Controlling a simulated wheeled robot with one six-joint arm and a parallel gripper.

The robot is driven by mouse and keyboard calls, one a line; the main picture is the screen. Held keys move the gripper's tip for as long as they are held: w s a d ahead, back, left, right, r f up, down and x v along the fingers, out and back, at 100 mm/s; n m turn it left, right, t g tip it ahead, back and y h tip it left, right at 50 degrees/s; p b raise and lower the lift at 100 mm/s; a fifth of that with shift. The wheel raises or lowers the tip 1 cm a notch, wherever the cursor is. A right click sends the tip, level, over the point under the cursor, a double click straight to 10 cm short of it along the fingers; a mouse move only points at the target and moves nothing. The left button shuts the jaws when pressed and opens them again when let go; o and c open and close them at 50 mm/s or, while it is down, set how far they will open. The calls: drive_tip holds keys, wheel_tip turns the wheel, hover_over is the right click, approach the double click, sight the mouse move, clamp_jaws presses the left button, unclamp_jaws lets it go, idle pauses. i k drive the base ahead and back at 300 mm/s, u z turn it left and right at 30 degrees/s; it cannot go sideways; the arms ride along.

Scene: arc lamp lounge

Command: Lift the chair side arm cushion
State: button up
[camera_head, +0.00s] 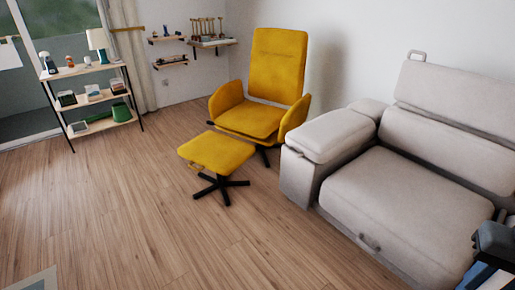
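A light grey sofa (400,195) stands at the right. Its padded arm cushion (332,132) lies on top of the left arm, the side toward the yellow chair (270,85). The cushion looks flat and level on the arm base (297,180), with a dark seam line between them. My gripper cannot be made out in this view, so its distance from the cushion does not show. A dark and blue shape (494,240) at the lower right edge covers part of the sofa's right side; I cannot tell what it is.
A yellow footstool (216,151) stands in front of the chair. A shelf rack (92,98) with a lamp and small items is at the left, and wall shelves (210,42) hang behind. The wooden floor (150,225) is clear in front of the sofa and stool.

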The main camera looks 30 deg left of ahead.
sight(322, 139)
drive_tip(key=u, duration=0.9)
drive_tip(key=i, duration=0.9)
drive_tip(key=u, duration=0.25)
